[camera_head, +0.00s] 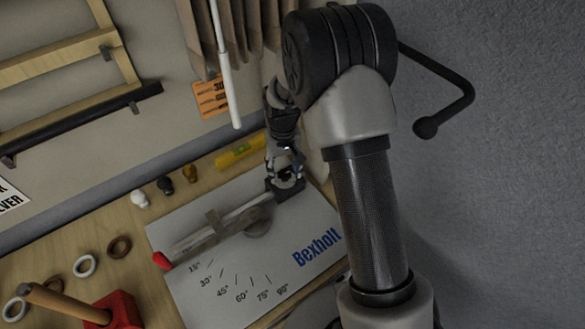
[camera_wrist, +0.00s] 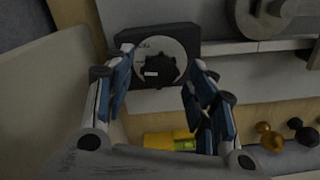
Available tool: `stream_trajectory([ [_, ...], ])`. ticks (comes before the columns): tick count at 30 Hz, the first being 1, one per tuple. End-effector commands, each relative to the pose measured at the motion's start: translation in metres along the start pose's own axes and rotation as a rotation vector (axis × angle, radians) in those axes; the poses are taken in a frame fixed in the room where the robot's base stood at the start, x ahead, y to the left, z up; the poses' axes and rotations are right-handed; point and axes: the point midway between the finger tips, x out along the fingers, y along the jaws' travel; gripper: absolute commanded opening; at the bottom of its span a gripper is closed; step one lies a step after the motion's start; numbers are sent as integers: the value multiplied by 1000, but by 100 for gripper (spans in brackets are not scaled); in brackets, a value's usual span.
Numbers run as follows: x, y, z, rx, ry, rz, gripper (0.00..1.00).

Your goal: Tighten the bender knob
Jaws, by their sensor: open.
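The bender is mounted on a grey Bexholt plate (camera_head: 215,285) printed with angle marks. Its long lever (camera_head: 215,238) ends in a red tip at the lower left. The black bender knob (camera_wrist: 158,70) sits on a pale round dial set in a dark block (camera_wrist: 186,36), which is at the upper right end of the bender in the head view (camera_head: 291,189). My gripper (camera_wrist: 160,76) is open, with its blue-padded fingers on either side of the knob. I cannot tell whether they touch it. In the head view my gripper (camera_head: 286,165) is above the block and partly hides the knob.
A yellow spirit level (camera_head: 239,151) lies close behind the block. Small knobs (camera_head: 165,185) and several rings (camera_head: 84,266) lie on the table to the left. A red block with a wooden handle (camera_head: 118,312) is at the lower left. The wall is behind.

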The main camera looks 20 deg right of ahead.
Motion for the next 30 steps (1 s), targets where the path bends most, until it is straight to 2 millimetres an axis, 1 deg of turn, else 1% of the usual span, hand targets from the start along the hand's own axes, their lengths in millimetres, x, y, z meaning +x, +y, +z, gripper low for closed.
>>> stream_trajectory([
  [5, 1, 0, 0, -148, 2, 0, 51],
  [30, 3, 0, -1, -1292, 2, 2, 51],
])
